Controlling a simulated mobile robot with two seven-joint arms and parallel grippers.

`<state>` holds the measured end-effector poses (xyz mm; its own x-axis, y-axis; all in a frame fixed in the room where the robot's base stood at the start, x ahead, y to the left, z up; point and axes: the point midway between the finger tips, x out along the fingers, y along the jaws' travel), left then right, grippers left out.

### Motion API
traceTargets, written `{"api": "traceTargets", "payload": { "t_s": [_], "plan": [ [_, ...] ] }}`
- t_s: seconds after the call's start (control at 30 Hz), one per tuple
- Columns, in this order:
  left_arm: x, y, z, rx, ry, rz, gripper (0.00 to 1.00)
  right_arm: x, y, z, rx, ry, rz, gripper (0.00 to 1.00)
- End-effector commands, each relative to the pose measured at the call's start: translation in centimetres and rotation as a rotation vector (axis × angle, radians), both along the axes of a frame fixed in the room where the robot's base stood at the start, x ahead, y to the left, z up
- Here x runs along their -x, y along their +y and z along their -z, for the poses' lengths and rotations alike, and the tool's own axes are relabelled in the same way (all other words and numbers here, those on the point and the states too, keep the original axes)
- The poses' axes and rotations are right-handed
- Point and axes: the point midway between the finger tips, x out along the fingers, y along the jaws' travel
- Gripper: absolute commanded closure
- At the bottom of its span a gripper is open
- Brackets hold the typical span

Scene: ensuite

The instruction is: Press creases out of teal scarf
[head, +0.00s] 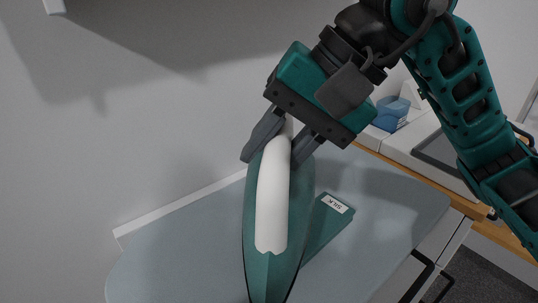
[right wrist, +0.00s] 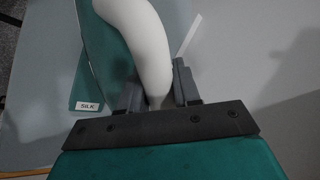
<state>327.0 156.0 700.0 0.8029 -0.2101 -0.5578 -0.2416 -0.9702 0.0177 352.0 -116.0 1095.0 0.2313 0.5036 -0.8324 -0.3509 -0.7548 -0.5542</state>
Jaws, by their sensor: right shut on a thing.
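A teal iron (head: 269,262) with a white handle (head: 272,200) is on or just above the ironing board (head: 190,255); I cannot tell if its sole touches. My right gripper (head: 278,150) is shut on the rear of the iron's handle. In the right wrist view the white handle (right wrist: 143,45) runs up from between the fingers (right wrist: 158,92). The teal scarf (head: 328,225), folded and with a SILK label, lies partly behind the iron; its labelled corner also shows in the right wrist view (right wrist: 88,92). My left gripper is not in view.
A wall stands behind the board. To the right is a wooden-edged counter (head: 440,185) with a white basin-like fixture (head: 412,145) and a blue object (head: 390,113). The board's left and front right surface is clear.

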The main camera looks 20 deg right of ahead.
Motion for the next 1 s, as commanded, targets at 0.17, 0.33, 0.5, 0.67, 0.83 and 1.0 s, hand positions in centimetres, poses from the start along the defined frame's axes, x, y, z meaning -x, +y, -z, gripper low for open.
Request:
{"api": "traceTargets", "payload": {
  "t_s": [0.17, 0.33, 0.5, 0.67, 0.83, 1.0],
  "plan": [
    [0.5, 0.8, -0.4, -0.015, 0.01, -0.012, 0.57, 0.2, -0.2, -2.2, -0.004, -0.006, 0.003, 1.0],
    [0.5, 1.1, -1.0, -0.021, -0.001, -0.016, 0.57, 0.4, -0.4, -3.5, -0.004, -0.007, 0.003, 1.0],
    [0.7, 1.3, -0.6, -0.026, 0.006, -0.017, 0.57, 0.6, -0.4, -3.8, -0.004, -0.005, 0.004, 1.0],
    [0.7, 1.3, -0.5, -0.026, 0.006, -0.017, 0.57, 0.6, -0.4, -3.8, -0.004, -0.005, 0.004, 1.0],
    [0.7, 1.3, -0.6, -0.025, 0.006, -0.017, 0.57, 0.6, -0.4, -3.8, -0.004, -0.005, 0.004, 1.0],
    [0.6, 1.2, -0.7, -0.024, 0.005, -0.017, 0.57, 0.5, -0.4, -3.8, -0.004, -0.005, 0.004, 1.0]
  ]
}}
